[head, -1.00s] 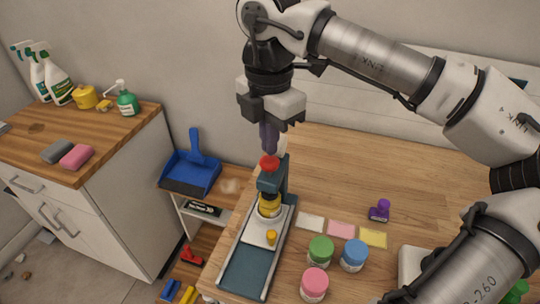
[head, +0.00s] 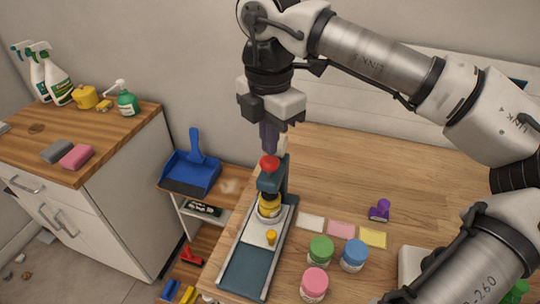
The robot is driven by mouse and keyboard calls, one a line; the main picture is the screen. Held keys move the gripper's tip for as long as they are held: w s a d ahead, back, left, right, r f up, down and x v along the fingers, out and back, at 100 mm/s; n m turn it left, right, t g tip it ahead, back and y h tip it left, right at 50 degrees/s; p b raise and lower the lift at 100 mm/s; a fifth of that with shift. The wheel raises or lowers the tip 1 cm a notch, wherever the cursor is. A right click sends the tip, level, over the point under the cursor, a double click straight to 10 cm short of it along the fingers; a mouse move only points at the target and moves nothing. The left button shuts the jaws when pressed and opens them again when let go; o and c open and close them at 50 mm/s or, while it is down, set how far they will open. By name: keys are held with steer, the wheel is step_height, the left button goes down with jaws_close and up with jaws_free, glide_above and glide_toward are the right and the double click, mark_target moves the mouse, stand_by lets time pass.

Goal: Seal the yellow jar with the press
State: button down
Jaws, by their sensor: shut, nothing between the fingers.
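The press (head: 274,184) stands on the wooden counter, with a red knob (head: 269,162) on top and a dark tray with pale rails running toward me. A yellow jar (head: 269,206) sits upright in the press, under its head. A small yellow knob (head: 271,237) stands on the press's sliding plate in front of the jar. My gripper (head: 268,148) points down with its fingers shut and empty, just above the red knob. I cannot tell whether the fingertips touch the knob.
Green (head: 321,249), blue (head: 354,255) and pink (head: 314,282) jars stand right of the press. Behind them lie white, pink and yellow cards (head: 373,238) and a purple stamp (head: 380,211). The counter's back middle is clear. A blue dustpan (head: 192,170) is at left.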

steer(key=shift+f, duration=0.25)
steer(key=shift+f+b, duration=0.8)
steer(key=shift+b, duration=0.25)
steer(key=shift+f, duration=0.25)
stand_by(0.4)
steer(key=shift+r+p, duration=1.9)
steer(key=shift+r, duration=1.65)
steer(key=shift+f, duration=0.1)
